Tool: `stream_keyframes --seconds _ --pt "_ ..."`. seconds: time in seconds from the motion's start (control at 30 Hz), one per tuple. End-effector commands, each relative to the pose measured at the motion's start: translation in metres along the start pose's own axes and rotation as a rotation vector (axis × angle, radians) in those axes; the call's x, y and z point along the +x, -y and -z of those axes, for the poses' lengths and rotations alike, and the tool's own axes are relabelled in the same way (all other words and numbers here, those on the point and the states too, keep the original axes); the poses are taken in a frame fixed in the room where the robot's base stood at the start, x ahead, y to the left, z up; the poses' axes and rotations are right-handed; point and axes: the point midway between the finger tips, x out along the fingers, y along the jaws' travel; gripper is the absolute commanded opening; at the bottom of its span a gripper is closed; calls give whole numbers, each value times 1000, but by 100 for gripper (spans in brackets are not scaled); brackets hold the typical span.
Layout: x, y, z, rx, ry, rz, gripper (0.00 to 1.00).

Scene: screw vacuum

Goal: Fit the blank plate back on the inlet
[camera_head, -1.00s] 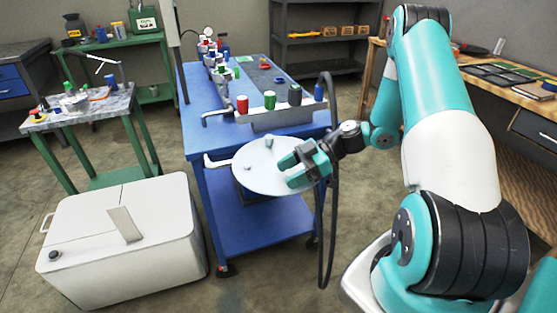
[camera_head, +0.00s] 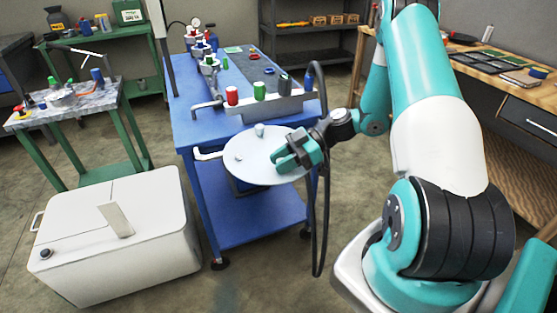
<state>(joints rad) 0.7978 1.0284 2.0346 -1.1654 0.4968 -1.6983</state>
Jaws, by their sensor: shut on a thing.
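The blank plate, seen as a pale round disc (camera_head: 255,165), is held tilted in front of the blue cart, with two small knobs standing on its face. My gripper (camera_head: 287,160) is shut on the plate at its right side. The plate hides part of the cart's front behind it. I cannot make out the inlet for certain. A short white pipe end (camera_head: 206,155) shows just left of the plate, close to its edge.
The blue cart (camera_head: 190,128) carries red, green and grey capped fittings and a bent grey pipe (camera_head: 205,105). A dark hose (camera_head: 318,220) hangs right of the plate. A white box machine (camera_head: 150,245) stands at lower left.

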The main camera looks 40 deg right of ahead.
Motion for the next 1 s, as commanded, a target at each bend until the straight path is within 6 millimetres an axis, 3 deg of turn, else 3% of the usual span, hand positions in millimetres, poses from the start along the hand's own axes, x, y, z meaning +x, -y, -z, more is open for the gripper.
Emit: stream_keyframes --seconds 0.27,0.7,1.0 --pt "-16 -1 38 -13 -1 -3 0" --pt "-59 -1 142 -13 0 -3 0" --pt "-74 0 178 -10 -1 -2 0"
